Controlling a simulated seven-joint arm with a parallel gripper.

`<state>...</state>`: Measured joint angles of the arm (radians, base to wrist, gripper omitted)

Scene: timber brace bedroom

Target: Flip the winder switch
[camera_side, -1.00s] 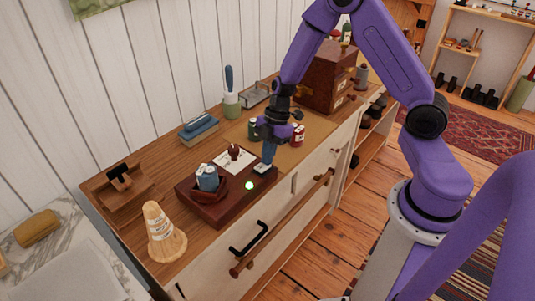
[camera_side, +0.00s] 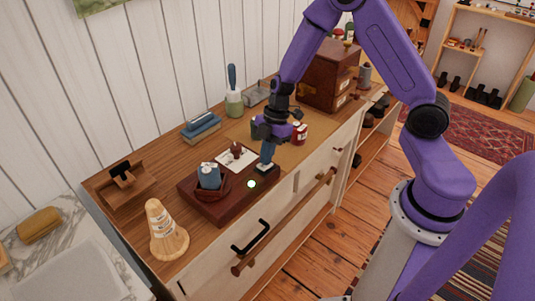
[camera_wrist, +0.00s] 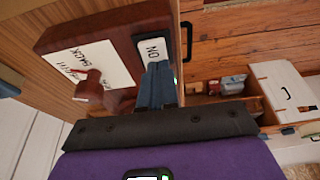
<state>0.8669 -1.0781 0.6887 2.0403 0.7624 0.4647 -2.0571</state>
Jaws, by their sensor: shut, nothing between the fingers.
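The winder is a dark red-brown wooden box (camera_side: 208,212) on the dresser top; it also shows in the wrist view (camera_wrist: 115,22). It carries a round holder with a blue-grey spool (camera_side: 210,176), a white card and a dark red knob (camera_wrist: 90,88). The switch's pale plate (camera_side: 262,169) is at its right end; the wrist view shows lettering that reads upside-down "ON" (camera_wrist: 152,48). My gripper (camera_side: 266,162) is shut and empty, pointing down at the switch plate. Its fingers hide the lever; contact is unclear.
A cone-shaped thread spool (camera_side: 166,233) stands left of the winder. Small jars (camera_side: 299,133) and a wooden chest (camera_side: 325,80) stand right. The dresser's front edge is close.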

